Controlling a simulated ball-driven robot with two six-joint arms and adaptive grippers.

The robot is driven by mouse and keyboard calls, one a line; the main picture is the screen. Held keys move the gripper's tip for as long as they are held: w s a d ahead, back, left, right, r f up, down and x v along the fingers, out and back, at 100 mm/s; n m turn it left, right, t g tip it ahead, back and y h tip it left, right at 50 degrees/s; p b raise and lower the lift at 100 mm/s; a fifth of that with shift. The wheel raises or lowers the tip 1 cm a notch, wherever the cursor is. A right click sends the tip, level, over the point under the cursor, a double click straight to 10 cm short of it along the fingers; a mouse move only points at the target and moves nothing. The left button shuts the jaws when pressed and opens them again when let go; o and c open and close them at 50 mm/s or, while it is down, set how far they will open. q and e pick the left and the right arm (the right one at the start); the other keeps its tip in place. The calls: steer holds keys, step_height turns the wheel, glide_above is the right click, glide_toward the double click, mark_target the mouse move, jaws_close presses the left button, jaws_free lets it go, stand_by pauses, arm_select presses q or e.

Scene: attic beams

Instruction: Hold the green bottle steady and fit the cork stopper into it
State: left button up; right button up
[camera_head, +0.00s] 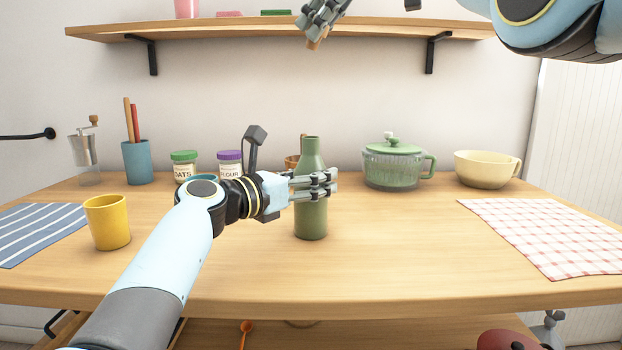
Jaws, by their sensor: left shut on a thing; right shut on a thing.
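The green bottle (311,218) stands upright near the middle of the wooden table. My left gripper (331,184) is shut around the bottle's body, just below its shoulder, and its fingers hide part of it. My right gripper (315,38) is high above the bottle, in front of the wall shelf, near the top edge of the view. It is shut on the cork stopper (313,44), a small tan piece that shows below the fingertips. The cork is well apart from the bottle's mouth. Most of the cork is hidden by the fingers.
A yellow cup (107,222) stands at the left, beside a striped blue cloth (40,232). Jars, a green lidded pot (392,166) and a cream bowl (486,169) stand along the back. A checked cloth (550,235) lies at the right. The table in front of the bottle is clear.

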arm_select(q)
steer(key=shift+c, duration=1.2)
arm_select(e)
steer(key=shift+h, duration=0.3)
step_height(320, 180, down, 5)
steer(key=w+d+m+t+h, duration=0.1)
steer(key=m+h, duration=0.2)
steer(key=m, duration=0.2)
steer(key=m+h, duration=0.1)
steer(key=h, duration=0.1)
glide_above(311, 156)
step_height(311, 156, down, 4)
steer(key=shift+w+f, duration=0.1)
steer(key=shift+f, duration=1.95)
steer(key=shift+f, duration=0.15)
steer(key=shift+f, duration=1.45)
